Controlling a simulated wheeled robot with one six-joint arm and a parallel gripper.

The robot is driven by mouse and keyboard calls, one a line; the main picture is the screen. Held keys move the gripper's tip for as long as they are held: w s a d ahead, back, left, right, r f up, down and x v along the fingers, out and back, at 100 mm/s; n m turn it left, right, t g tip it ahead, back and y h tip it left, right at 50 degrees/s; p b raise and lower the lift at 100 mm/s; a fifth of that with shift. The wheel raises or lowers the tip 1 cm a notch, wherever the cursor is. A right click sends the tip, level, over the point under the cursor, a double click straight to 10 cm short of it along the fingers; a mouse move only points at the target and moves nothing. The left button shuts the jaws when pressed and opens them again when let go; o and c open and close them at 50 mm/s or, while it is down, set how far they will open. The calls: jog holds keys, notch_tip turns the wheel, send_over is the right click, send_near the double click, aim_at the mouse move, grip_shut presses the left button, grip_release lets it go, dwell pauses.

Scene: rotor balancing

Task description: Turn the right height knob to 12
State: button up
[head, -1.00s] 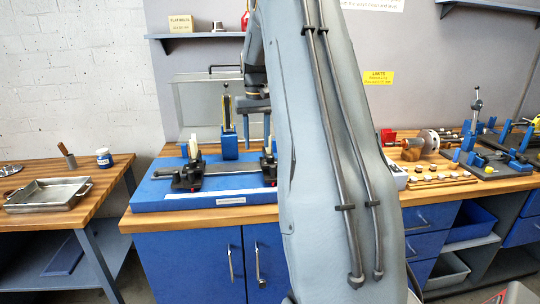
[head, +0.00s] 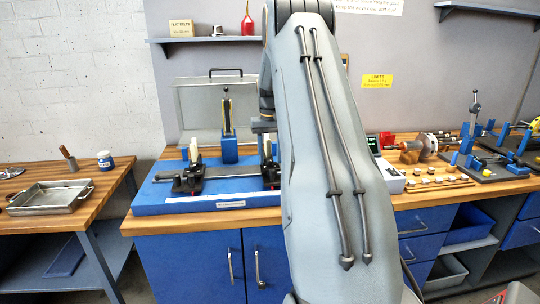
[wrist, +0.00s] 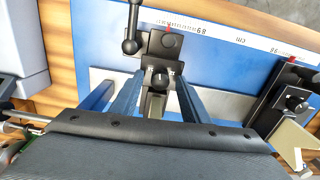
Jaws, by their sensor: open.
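The right support (head: 268,172), a dark post with a pale upright plate, stands on the blue base (head: 150,205), partly hidden by my arm. In the wrist view the right support (wrist: 160,45) carries a round black knob (wrist: 160,78) and a lever with a black ball (wrist: 130,47). I cannot tell for certain which one is the height knob, and no height reading is legible. My gripper (wrist: 156,88) is open, its two blue-grey fingers on either side of the round knob. I cannot tell whether they touch it. The left support (head: 190,172) stands apart.
A white scale strip (wrist: 235,38) with red pointers runs along the base edge. A blue stand (head: 229,145) with a yellow-marked upright is behind the supports. A pale box with a display (head: 388,172) stands to the right. A metal tray (head: 50,197) is on the left table.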

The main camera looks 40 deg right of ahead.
aim_at(270, 159)
grip_shut()
jog(key=c, duration=1.1)
grip_release()
jog(key=shift+m+b, duration=0.3)
jog(key=shift+m, duration=1.9)
jog(key=shift+o, duration=0.2)
jog(key=o, duration=1.1)
jog(key=shift+c, duration=0.2)
jog(key=shift+r, duration=0.1)
jog(key=shift+r+b, duration=1.05)
jog(key=shift+r, duration=2.8)
